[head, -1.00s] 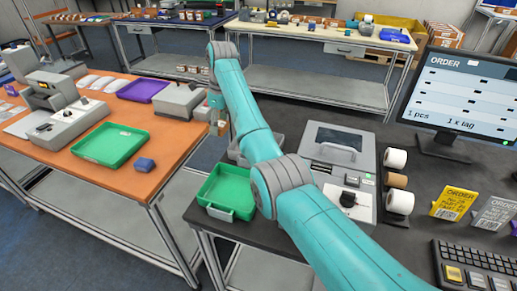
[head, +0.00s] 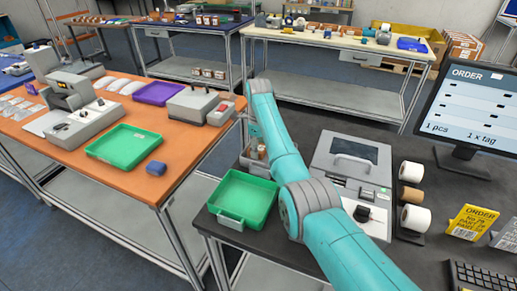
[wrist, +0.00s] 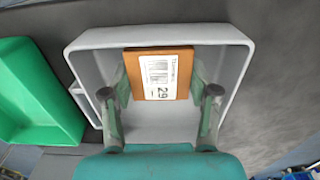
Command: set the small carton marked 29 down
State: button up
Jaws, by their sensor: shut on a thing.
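The small carton marked 29 (wrist: 160,75) is brown, with a white barcode label facing the wrist camera. My gripper (wrist: 159,88) is shut on it, one finger at each side. The carton is within the outline of a light grey tray (wrist: 240,75), near its far wall in the wrist view. I cannot tell whether it touches the tray floor. In the head view the grey tray (head: 245,163) is partly hidden behind my arm, and a bit of brown carton (head: 262,151) shows there.
A green tray (head: 230,219) stands beside the grey tray on the dark table. A scanner-like grey machine (head: 345,178), label rolls (head: 411,171) and a monitor (head: 468,110) stand to the right. An orange table (head: 140,185) with another green tray (head: 123,146) is at left.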

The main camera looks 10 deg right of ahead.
jog(key=shift+f, duration=0.2)
jog(key=o, duration=1.3)
notch_tip(320, 180, up, 12)
jog(key=shift+r, duration=0.1)
jog(key=shift+a, duration=0.1)
